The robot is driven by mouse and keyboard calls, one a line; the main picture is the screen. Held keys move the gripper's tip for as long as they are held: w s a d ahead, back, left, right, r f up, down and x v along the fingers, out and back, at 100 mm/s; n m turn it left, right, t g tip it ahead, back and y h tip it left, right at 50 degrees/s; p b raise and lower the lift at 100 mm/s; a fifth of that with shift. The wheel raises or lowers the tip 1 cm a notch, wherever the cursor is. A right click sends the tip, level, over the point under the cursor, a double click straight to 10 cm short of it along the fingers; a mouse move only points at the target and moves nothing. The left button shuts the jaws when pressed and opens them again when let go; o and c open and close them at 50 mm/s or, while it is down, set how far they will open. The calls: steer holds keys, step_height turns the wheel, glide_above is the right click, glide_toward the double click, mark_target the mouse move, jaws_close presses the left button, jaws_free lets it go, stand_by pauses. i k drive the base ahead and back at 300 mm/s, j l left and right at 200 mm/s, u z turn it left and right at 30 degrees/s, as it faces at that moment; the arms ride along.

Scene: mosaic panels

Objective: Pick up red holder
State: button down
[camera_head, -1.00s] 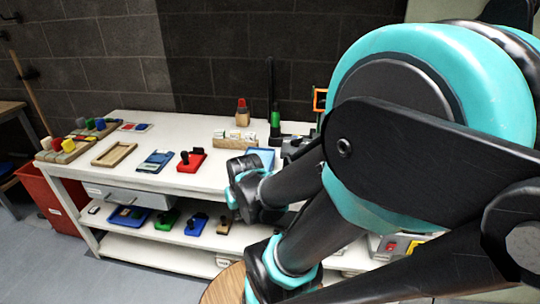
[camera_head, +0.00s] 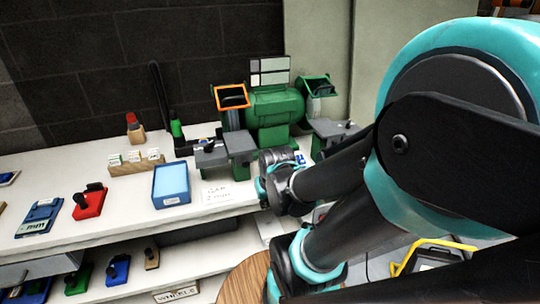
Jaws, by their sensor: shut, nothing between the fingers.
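A red block-shaped holder (camera_head: 93,208) lies on the white bench top at the left in the head view. A black knobbed piece sits on it. It stands between a blue flat device and a blue tray. My gripper does not show; only links of my arm are in view, reaching in from the right.
The white bench (camera_head: 130,221) holds a blue tray (camera_head: 172,200), a blue device (camera_head: 38,222), a wooden block with white labels (camera_head: 136,166) and a green bench grinder (camera_head: 275,106). Green and blue holders (camera_head: 117,271) lie on the lower shelf. A dark wall stands behind.

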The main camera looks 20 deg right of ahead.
mark_target(89, 205)
steer(key=u, duration=1.25)
